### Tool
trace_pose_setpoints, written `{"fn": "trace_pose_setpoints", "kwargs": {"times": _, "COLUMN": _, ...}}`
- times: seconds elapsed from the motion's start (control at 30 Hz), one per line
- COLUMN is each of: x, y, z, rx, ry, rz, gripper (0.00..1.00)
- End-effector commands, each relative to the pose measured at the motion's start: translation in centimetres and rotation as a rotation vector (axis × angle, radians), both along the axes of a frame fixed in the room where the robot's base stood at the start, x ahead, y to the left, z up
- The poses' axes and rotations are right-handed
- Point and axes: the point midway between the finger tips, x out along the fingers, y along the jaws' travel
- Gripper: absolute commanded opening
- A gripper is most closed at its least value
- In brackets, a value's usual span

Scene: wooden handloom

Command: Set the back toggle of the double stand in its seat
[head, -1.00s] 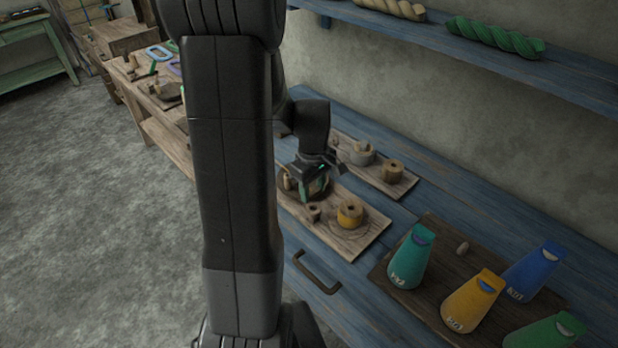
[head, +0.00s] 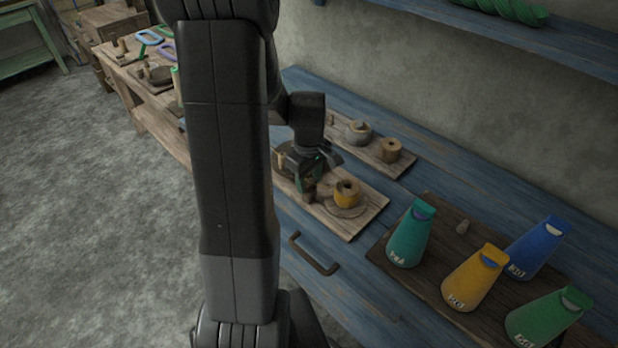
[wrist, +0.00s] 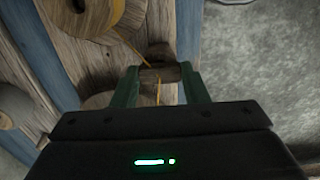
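My gripper (head: 309,188) points down over the near wooden board, just left of the yellow spool (head: 347,192). In the wrist view its two green fingers (wrist: 160,84) stand at both ends of a small dark wooden toggle (wrist: 160,74) and appear shut on it. An orange thread runs from the spool (wrist: 82,14) to the toggle, and a strand hangs on its near side. A short wooden stand (head: 309,197) shows under the fingers, and a lighter part of it shows past the toggle in the wrist view (wrist: 158,52). Its seat is hidden, and I cannot tell whether the toggle touches it.
The near board (head: 372,213) lies on a blue bench (head: 425,172). A second board behind holds a grey pot (head: 358,132) and a wooden spool (head: 392,150). Several coloured cones, one teal (head: 411,235), stand on a dark board at right. A drawer handle (head: 313,256) is in front.

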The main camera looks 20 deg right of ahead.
Motion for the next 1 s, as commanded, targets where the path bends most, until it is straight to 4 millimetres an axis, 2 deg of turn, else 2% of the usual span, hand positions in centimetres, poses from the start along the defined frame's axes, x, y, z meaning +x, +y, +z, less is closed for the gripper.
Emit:
{"fn": "trace_pose_setpoints", "kwargs": {"times": 0.03, "x": 0.0, "y": 0.0, "z": 0.0, "rx": 0.0, "ry": 0.0, "rz": 0.0, "gripper": 0.48}}
{"fn": "trace_pose_setpoints", "kwargs": {"times": 0.1, "x": 0.0, "y": 0.0, "z": 0.0, "rx": 0.0, "ry": 0.0, "rz": 0.0, "gripper": 0.62}}
{"fn": "trace_pose_setpoints", "kwargs": {"times": 0.13, "x": 0.0, "y": 0.0, "z": 0.0, "rx": 0.0, "ry": 0.0, "rz": 0.0, "gripper": 0.66}}
{"fn": "trace_pose_setpoints", "kwargs": {"times": 0.4, "x": 0.0, "y": 0.0, "z": 0.1, "rx": 0.0, "ry": 0.0, "rz": 0.0, "gripper": 0.66}}
{"fn": "trace_pose_setpoints", "kwargs": {"times": 0.53, "x": 0.1, "y": 0.0, "z": 0.8, "rx": -0.001, "ry": -0.003, "rz": 0.0, "gripper": 0.66}}
{"fn": "trace_pose_setpoints", "kwargs": {"times": 0.67, "x": 0.1, "y": 0.0, "z": 2.7, "rx": -0.002, "ry": -0.005, "rz": 0.0, "gripper": 0.66}}
{"fn": "trace_pose_setpoints", "kwargs": {"times": 1.0, "x": 0.1, "y": 0.0, "z": 10.4, "rx": -0.002, "ry": -0.005, "rz": 0.0, "gripper": 0.66}}
